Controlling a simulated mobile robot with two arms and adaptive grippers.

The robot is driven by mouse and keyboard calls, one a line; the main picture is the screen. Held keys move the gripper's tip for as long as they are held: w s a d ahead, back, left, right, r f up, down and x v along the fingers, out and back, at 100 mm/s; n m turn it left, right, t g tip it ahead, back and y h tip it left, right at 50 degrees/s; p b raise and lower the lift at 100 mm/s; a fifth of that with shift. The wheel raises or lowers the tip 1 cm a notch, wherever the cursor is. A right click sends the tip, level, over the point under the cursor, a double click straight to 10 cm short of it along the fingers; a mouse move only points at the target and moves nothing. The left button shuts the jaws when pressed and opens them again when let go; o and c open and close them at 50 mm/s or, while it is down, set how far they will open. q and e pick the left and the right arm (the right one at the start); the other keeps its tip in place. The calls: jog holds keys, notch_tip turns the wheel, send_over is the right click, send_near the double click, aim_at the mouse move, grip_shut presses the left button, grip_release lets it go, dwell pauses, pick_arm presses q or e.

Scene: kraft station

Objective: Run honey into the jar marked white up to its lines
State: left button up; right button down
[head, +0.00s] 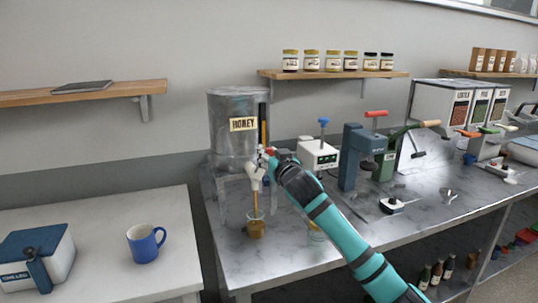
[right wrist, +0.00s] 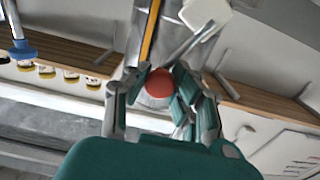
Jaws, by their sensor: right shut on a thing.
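The steel honey tank (head: 225,110) stands at the left end of the marble-topped counter. Its pale tap (head: 254,176) hangs at the front, and a thin amber stream of honey (head: 255,201) falls from it. A clear jar (head: 256,228) stands under the tap with amber honey in it; its marking and lines are too small to read. My right gripper (head: 268,154) is at the tap's handle. In the right wrist view its fingers are shut on the red knob (right wrist: 159,84). My left gripper is out of view.
Another glass jar (head: 317,236) is partly hidden by my right arm. A white device (head: 318,156) and a blue press (head: 353,160) stand right of the tank. A blue mug (head: 143,244) and a blue-white box (head: 38,255) sit on the left table.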

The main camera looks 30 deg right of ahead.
jog(key=shift+d+f, duration=0.2)
dwell(0.3)
jog(key=shift+s+d+f+m+p, duration=0.15)
jog(key=shift+d+f+m, duration=0.55)
jog(key=shift+m, duration=0.65)
jog(key=shift+s+d+f+m+p, duration=0.15)
jog(key=shift+d+f+m, duration=0.3)
jog(key=shift+f+m, duration=0.6)
jog(key=shift+s+d+f+m+p, duration=0.15)
jog(key=shift+d+f+m, duration=0.4)
jog(key=shift+m, duration=1.05)
jog(key=c, duration=1)
grip_release()
jog(key=shift+d, duration=0.1)
jog(key=shift+c, duration=0.2)
jog(key=shift+w+r, duration=0.1)
jog(key=v, duration=1.2)
